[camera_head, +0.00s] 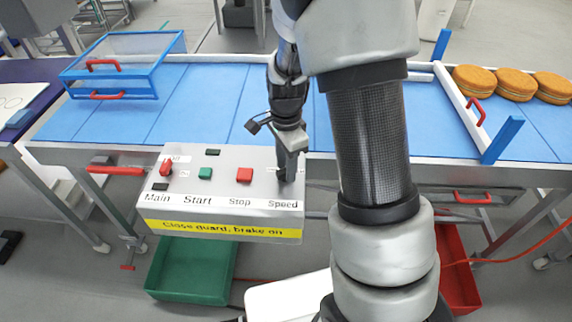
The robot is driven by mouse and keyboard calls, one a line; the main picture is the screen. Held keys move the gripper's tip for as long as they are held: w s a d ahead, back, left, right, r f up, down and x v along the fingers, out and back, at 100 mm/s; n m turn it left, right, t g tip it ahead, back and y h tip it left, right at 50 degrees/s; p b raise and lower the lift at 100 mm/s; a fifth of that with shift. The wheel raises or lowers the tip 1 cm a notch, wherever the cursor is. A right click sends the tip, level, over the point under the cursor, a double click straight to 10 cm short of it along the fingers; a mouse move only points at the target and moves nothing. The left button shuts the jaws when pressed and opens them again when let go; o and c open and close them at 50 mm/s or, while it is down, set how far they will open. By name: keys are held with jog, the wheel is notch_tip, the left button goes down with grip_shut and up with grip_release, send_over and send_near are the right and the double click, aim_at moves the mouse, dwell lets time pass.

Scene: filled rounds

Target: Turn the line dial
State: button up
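A grey control box (225,213) with a sloped panel stands in front of the blue conveyor. Its labels read Main, Start, Stop and Speed. A red switch (167,167) is at Main, a green button (205,173) at Start and a red button (244,175) at Stop. My gripper (288,178) points down onto the panel above the Speed label, at its right end. The gripper hides whatever control is there, and I cannot tell whether its fingers are closed on it. No dial marked line is readable.
A blue-framed clear guard (130,62) with red handles stands over the belt (200,100) at left. Several round filled biscuits (474,79) lie at the right, past a white rail and blue posts. A green bin (190,268) and red bin (458,270) are below.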

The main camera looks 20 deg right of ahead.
grip_shut()
jog(key=shift+n, duration=0.3)
jog(key=n+b, duration=0.1)
jog(key=n, duration=0.3)
jog(key=shift+w+n, duration=0.1)
jog(key=shift+n, duration=0.2)
jog(key=n+b, duration=0.1)
jog(key=n, duration=0.4)
jog(key=shift+a+n, duration=0.1)
jog(key=shift+n, duration=0.2)
jog(key=n+b, duration=0.1)
jog(key=n, duration=0.5)
jog(key=shift+r, duration=0.1)
jog(key=n, duration=0.3)
jog(key=shift+a+n, duration=0.1)
jog(key=shift+n, duration=0.3)
jog(key=shift+n+p, duration=0.45)
jog(key=shift+n, duration=1.25)
